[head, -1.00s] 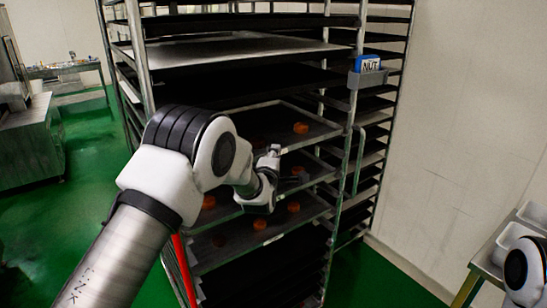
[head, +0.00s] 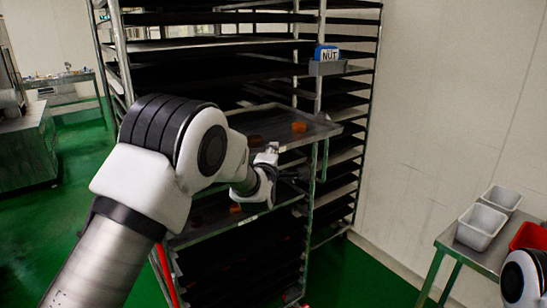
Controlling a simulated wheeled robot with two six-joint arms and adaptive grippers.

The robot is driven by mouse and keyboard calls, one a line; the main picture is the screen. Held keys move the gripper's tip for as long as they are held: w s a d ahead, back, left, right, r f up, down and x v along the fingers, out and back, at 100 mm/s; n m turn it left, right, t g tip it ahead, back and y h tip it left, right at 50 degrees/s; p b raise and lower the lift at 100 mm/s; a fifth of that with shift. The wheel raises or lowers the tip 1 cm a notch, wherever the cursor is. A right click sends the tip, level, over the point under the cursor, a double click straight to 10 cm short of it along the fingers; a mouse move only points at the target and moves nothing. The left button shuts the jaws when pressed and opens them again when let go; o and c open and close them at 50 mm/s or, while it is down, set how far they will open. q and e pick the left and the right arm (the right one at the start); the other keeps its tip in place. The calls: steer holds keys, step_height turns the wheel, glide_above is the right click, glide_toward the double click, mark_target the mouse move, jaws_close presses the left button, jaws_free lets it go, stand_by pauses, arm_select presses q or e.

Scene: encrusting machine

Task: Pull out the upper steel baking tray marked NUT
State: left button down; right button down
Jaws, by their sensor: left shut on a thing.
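The upper steel baking tray (head: 265,112) sits in the rack (head: 120,60) and holds a few orange-brown pieces (head: 299,127). Its right front corner sticks out past the rack's post. My left gripper (head: 283,166) is at the tray's front edge and is shut on it; my own wrist partly hides the fingertips. A blue and white NUT card (head: 327,54) stands in a grey holder on the rack's post. Another tray (head: 218,228) with similar pieces lies lower, partly hidden by my arm. The right gripper is out of view; only part of my right arm shows at bottom right.
More dark trays fill the rack above and below. At right, a steel table (head: 465,250) holds light bins (head: 480,226) and a red bin (head: 530,237). Green floor (head: 385,275) is clear between rack and table. A steel counter (head: 28,150) stands at far left.

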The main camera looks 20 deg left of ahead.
arm_select(q)
steer(key=c, duration=0.9)
jaws_free()
steer(key=shift+a, duration=0.1)
steer(key=shift+c, duration=0.2)
steer(key=s+d, duration=0.1)
steer(key=s, duration=1)
steer(key=shift+s+d, duration=0.2)
steer(key=shift+s, duration=0.2)
steer(key=shift+f, duration=0.2)
